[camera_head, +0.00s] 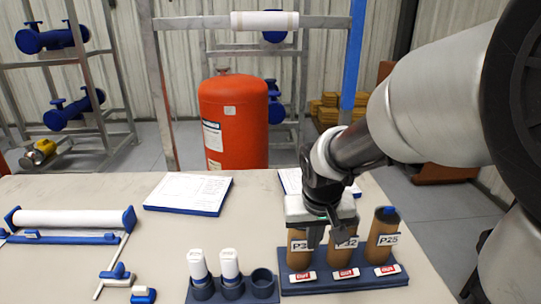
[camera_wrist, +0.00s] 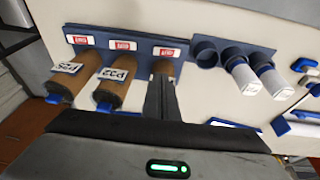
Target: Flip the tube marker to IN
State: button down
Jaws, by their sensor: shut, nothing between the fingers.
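A blue rack (camera_head: 345,286) on the table holds three brown tubes: a left one (camera_head: 298,258) with its label partly covered, a middle one (camera_head: 345,258) marked P32, and a right one (camera_head: 384,240) marked P25. A red-and-white marker sits in front of each: left (camera_head: 302,276), middle (camera_head: 345,273), right (camera_head: 387,269). Their small lettering looks like OUT but is not sharp. My gripper (camera_head: 322,240) is shut and empty, pointing down near the left and middle tubes. In the wrist view its fingers (camera_wrist: 162,98) hide much of the left tube, below the left tube's marker (camera_wrist: 166,51).
A white roll (camera_head: 70,219) and small blue parts lie farther left. Papers (camera_head: 188,192) lie behind.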

jog(key=shift+w+f, duration=0.1)
jog(key=shift+f, duration=0.2)
jog(key=b, duration=0.4)
send_near(312, 275)
jog(key=x, duration=0.5)
jog(key=shift+w+a, duration=0.25)
jog(key=shift+w, duration=0.15)
jog(key=shift+d+f, duration=0.1)
jog(key=shift+f, duration=0.45)
jog(key=shift+d+f+b, duration=0.2)
jog(key=shift+f+b, duration=0.25)
jog(key=shift+f, duration=0.15)
jog(key=shift+r, duration=0.25)
